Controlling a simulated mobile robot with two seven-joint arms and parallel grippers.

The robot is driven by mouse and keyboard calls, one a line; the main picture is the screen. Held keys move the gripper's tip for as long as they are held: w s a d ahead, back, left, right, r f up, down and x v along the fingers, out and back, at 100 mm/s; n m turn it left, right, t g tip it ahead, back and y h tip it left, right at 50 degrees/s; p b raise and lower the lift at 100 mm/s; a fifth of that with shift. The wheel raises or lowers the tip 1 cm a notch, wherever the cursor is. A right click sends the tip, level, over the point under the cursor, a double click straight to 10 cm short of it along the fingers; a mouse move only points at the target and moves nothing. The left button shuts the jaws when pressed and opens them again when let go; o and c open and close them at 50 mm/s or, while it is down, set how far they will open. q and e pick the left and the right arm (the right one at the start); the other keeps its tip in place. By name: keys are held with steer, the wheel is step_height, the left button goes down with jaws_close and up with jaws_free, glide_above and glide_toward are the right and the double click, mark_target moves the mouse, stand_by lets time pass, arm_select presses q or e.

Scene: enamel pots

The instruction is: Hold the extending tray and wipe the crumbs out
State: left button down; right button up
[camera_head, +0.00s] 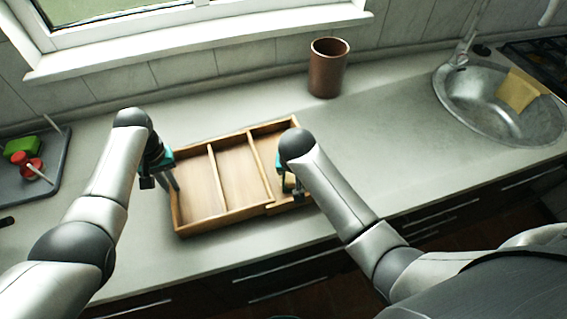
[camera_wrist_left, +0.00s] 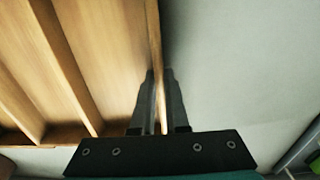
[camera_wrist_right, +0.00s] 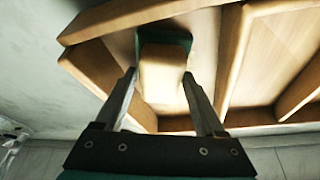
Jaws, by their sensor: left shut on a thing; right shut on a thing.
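The wooden extending tray (camera_head: 238,216) lies on the counter, divided into long compartments, with an extended section at its right end. My left gripper (camera_head: 172,182) is shut on the tray's left side wall; in the left wrist view the thin wall (camera_wrist_left: 156,105) runs between its fingers. My right gripper (camera_head: 290,187) is at the right-hand section, mostly hidden by its arm in the head view. In the right wrist view it is shut on a tan block with a dark green base (camera_wrist_right: 163,72), inside the end compartment. I cannot make out any crumbs.
A brown cylindrical pot (camera_head: 327,70) stands behind the tray to the right. A round sink (camera_head: 470,95) with a yellow cloth (camera_head: 517,90) is at far right. A grey tray (camera_head: 52,160) with green and red items is at left. The counter right of the tray is clear.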

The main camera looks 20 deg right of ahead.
mark_target(275, 148)
steer(key=shift+s+a, duration=0.1)
steer(key=shift+a, duration=0.75)
steer(key=shift+w+f, duration=0.1)
steer(key=shift+w, duration=2.8)
steer(key=shift+w+a, duration=0.15)
steer(key=shift+w, duration=2.6)
steer(key=shift+s+f, duration=0.15)
steer(key=shift+s, duration=0.3)
arm_select(q)
steer(key=shift+d, duration=0.1)
arm_select(e)
steer(key=shift+s+r, duration=0.15)
steer(key=shift+s, duration=2.5)
steer(key=shift+s+r, duration=0.15)
steer(key=shift+s, duration=2.45)
steer(key=shift+w+r, duration=0.1)
